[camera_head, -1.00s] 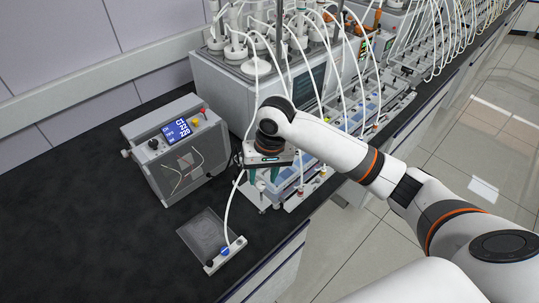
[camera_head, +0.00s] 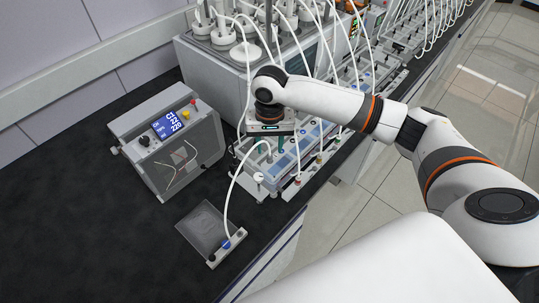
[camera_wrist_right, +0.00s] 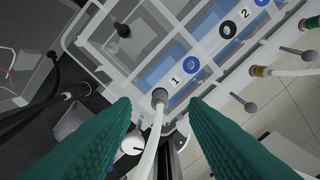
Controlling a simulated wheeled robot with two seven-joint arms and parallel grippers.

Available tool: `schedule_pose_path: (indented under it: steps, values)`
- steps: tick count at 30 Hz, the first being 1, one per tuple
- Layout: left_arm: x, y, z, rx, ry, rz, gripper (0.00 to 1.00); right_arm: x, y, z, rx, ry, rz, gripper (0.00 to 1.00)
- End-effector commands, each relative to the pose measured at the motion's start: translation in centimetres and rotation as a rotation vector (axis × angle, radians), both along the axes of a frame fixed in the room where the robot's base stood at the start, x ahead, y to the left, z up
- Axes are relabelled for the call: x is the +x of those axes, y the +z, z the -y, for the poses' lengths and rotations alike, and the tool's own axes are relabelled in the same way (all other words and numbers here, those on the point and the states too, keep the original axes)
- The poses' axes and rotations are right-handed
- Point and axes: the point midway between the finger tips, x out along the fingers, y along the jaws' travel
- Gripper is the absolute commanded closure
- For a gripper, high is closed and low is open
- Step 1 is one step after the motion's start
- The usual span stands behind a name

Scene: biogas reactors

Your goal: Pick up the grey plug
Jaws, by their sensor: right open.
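In the right wrist view, a grey plug (camera_wrist_right: 160,95) on the end of a white tube stands at the clear rack's edge, beside the label "1". It shows between the two teal fingers of my right gripper (camera_wrist_right: 158,108), which are apart and not touching it in the picture. In the head view, my right gripper (camera_head: 268,145) is over the near end of the rack, with its fingers partly hidden. I cannot make out the plug clearly there. My left gripper is out of view.
A control box (camera_head: 165,140) with a blue display stands left of my right gripper. A clear bag (camera_head: 205,228) with a blue valve lies in front. White tubes hang around the gripper from the large grey bath (camera_head: 225,80). The black bench at left is clear.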

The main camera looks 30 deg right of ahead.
Motion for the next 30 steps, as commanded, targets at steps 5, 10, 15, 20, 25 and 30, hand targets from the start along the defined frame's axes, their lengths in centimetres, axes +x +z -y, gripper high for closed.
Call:
schedule_pose_path:
  steps: [5, 10, 15, 20, 25, 30]
  values:
    - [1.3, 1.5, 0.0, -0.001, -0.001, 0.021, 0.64, -0.2, -2.6, -0.1, -0.001, -0.001, -0.004, 0.6]
    - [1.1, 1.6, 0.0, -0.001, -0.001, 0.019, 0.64, -0.1, -3.8, -0.1, -0.001, 0.0, 0.0, 0.6]
    - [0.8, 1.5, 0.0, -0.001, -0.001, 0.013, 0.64, -0.1, -3.8, -0.1, -0.001, 0.001, 0.0, 0.6]
    - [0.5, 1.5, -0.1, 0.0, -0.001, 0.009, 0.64, -0.1, -3.8, -0.1, -0.001, 0.001, 0.0, 0.84]
    - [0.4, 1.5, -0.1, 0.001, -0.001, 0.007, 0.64, -0.1, -3.8, -0.1, 0.0, 0.001, 0.001, 1.0]
    - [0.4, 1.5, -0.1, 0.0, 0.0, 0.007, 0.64, -0.1, -3.7, -0.1, 0.0, 0.001, 0.001, 1.0]
